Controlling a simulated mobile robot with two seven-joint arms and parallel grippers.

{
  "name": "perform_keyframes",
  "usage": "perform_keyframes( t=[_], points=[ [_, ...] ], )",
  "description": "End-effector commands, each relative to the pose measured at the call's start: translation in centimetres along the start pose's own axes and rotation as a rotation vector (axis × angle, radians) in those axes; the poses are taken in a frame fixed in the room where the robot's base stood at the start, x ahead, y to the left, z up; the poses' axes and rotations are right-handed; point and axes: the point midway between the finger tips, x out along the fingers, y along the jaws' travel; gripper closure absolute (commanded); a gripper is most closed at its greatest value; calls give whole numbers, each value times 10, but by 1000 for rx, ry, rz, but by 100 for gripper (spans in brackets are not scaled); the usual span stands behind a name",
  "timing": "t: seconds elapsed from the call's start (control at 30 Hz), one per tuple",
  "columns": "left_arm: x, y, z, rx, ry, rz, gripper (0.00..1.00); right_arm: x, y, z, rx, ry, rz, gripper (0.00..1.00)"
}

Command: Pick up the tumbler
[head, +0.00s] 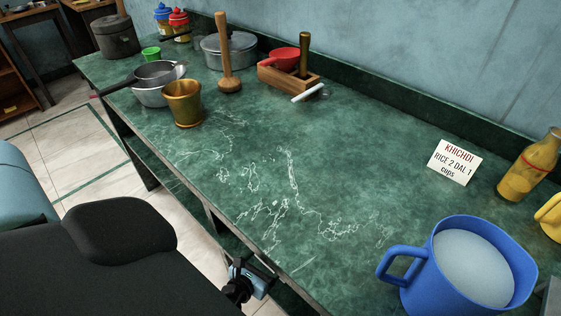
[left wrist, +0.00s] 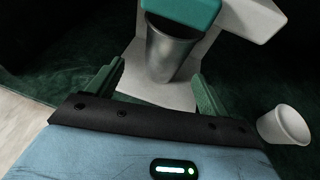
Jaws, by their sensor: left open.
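The tumbler (left wrist: 170,55) is a grey metal cup, upright on the pale base of a teal-and-white appliance in the left wrist view. The tumbler and left gripper do not show in the head view. My right gripper is not in view.
The appliance's teal part (left wrist: 183,13) overhangs the tumbler. A white cup (left wrist: 284,125) stands right of the gripper. In the head view, the green counter (head: 330,150) is clear in its middle, with a blue jug (head: 410,285), a sign (head: 455,161) and a brass mortar (head: 184,104) around.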

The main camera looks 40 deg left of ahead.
Motion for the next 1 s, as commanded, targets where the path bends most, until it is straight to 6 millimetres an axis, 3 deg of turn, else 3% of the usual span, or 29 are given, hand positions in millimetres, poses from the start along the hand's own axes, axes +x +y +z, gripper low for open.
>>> perform_keyframes(
  t=[0.4,0.73,1.0],
  points=[
    [46,-6,4,-1,0,1,21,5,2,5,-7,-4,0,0],
    [52,-6,5,-2,1,0,21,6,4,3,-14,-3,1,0],
    [51,-6,5,-2,0,0,55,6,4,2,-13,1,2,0]
  ],
)
